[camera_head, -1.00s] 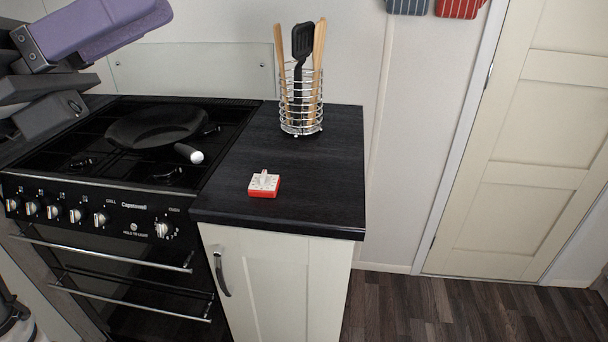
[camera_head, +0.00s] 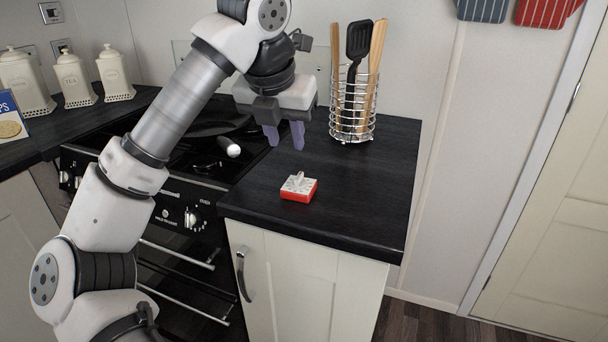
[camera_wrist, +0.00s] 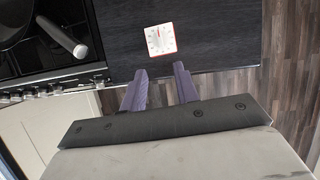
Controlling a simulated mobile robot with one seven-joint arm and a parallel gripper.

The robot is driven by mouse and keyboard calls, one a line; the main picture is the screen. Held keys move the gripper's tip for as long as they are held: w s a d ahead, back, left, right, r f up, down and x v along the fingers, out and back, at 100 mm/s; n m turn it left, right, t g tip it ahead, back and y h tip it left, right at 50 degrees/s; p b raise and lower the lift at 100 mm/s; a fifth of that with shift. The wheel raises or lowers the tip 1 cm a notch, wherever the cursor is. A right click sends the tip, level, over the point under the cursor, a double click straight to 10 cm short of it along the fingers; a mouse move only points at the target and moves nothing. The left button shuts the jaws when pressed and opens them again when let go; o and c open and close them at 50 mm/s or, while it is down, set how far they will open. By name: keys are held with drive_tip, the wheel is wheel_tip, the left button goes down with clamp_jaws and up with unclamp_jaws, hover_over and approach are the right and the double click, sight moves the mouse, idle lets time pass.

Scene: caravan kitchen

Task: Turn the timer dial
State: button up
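The timer (camera_head: 298,187) is a small square block with a red base, a white face and a raised white dial (camera_head: 299,179). It lies on the black countertop (camera_head: 365,190), right of the stove. In the wrist view the timer (camera_wrist: 160,40) shows face up, beyond the fingertips. My gripper (camera_head: 284,147) has purple fingers pointing down above the counter, behind the timer in the head view and apart from it. In the wrist view the fingers (camera_wrist: 159,74) stand apart with nothing between them.
A wire utensil holder (camera_head: 354,122) with wooden and black utensils stands at the back of the counter. A pan with a white-tipped handle (camera_head: 229,147) sits on the stove, left of my gripper. Cream canisters (camera_head: 72,78) stand at the far left. Counter around the timer is clear.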

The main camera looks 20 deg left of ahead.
sight(297, 179)
drive_tip(key=x, duration=1.1)
drive_tip(key=shift+w+f, duration=0.1)
drive_tip(key=shift+w, duration=0.05)
clamp_jaws()
